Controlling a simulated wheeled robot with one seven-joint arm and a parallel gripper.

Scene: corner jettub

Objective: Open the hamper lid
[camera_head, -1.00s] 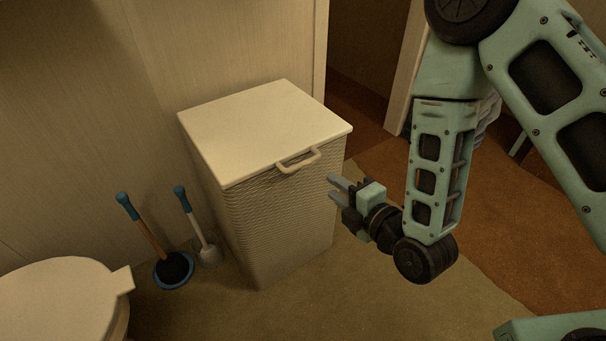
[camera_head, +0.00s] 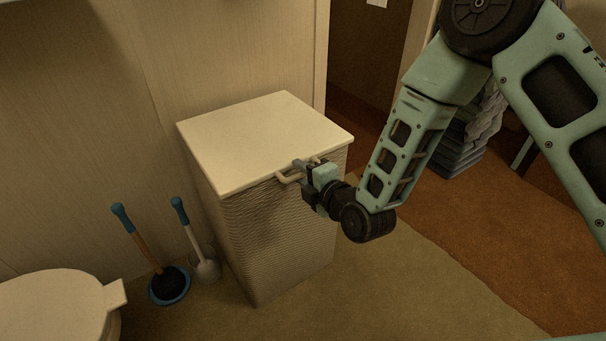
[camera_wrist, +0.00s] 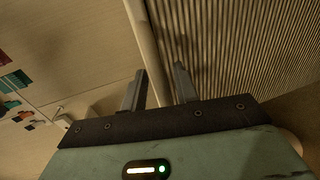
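The hamper (camera_head: 283,235) is a tall box with ribbed sides and a flat cream lid (camera_head: 262,135), which is shut. A pale loop handle (camera_head: 287,179) sticks out from the lid's front edge. My gripper (camera_head: 303,168) is at this handle and hides part of it. In the wrist view my gripper (camera_wrist: 159,72) has its two fingers apart. The ribbed hamper side (camera_wrist: 235,45) lies to the right. Whether a finger touches the bar cannot be told.
A plunger (camera_head: 168,284) and a toilet brush (camera_head: 206,268) stand left of the hamper. A white toilet (camera_head: 60,305) is at the lower left. The wall is close behind the hamper. Open floor (camera_head: 400,290) lies in front and to the right.

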